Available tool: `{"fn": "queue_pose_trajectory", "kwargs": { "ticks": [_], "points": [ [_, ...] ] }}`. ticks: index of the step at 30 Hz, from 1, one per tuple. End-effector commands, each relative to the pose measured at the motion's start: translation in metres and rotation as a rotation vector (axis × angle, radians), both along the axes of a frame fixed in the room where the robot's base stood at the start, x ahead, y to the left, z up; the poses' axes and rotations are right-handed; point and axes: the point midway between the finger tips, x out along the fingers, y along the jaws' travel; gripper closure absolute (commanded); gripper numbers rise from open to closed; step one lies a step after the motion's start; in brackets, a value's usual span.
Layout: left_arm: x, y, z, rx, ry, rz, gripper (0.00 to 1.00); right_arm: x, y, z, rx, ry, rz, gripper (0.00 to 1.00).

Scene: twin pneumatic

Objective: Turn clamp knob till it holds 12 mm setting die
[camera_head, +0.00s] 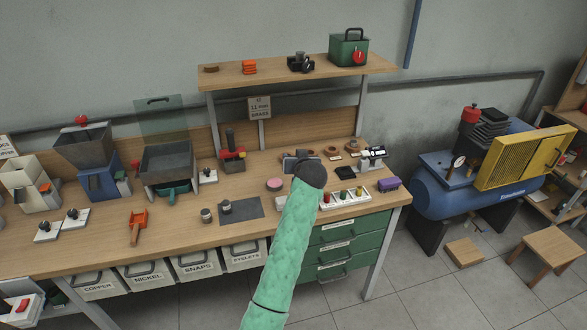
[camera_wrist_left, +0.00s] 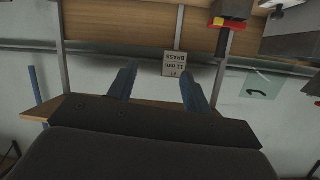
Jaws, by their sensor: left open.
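My left gripper (camera_head: 296,161) is at the end of the green-sleeved arm, above the right half of the bench; its dark wrist hides part of it. In the left wrist view the gripper (camera_wrist_left: 158,74) shows two blue fingers spread apart with nothing between them. A red and black bench press (camera_head: 232,156) stands upright left of the gripper; its red part also shows in the left wrist view (camera_wrist_left: 232,22). A white tray (camera_head: 329,204) with several small coloured pieces lies right of my arm. I cannot make out which piece is the 12 mm die, nor a clamp knob.
A sign lettered BRASS (camera_head: 260,108) hangs behind the gripper below a raised shelf (camera_head: 230,77). A grey mat (camera_head: 250,209), a pink disc (camera_head: 274,184) and a purple object (camera_head: 389,184) lie on the bench. Hoppers stand left; a blue compressor (camera_head: 443,195) stands right.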

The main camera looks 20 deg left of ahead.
Motion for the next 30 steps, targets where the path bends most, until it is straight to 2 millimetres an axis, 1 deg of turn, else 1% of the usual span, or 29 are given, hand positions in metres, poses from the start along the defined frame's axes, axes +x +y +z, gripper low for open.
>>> {"fn": "queue_pose_trajectory", "kwargs": {
  "ticks": [1, 7, 12, 21, 23, 26, 30],
  "points": [
    [-0.005, 0.0, -0.007, -0.002, 0.01, -0.003, 0.5, 0.0, 0.0, 0.0, 0.0, 0.0, 0.0, 0.64],
    [-0.016, 0.001, -0.022, -0.008, 0.038, -0.012, 0.5, 0.0, 0.0, -0.001, 0.0, 0.0, 0.0, 0.64],
    [-0.02, 0.001, -0.026, -0.011, 0.047, -0.016, 0.5, 0.0, 0.0, -0.001, 0.0, 0.0, 0.0, 0.64],
    [-0.02, 0.001, -0.027, -0.011, 0.048, -0.016, 0.49, 0.0, 0.0, -0.001, 0.0, 0.0, 0.0, 0.64],
    [-0.019, 0.001, -0.024, -0.011, 0.044, -0.016, 0.49, 0.0, 0.0, -0.001, 0.0, 0.0, 0.0, 0.64],
    [-0.014, 0.0, -0.013, -0.011, 0.03, -0.016, 0.49, 0.0, 0.0, -0.001, 0.0, 0.0, 0.0, 0.64],
    [-0.002, -0.006, 0.012, -0.016, -0.003, -0.022, 0.49, 0.0, 0.0, -0.002, 0.0, 0.0, 0.0, 0.64]
  ]
}}
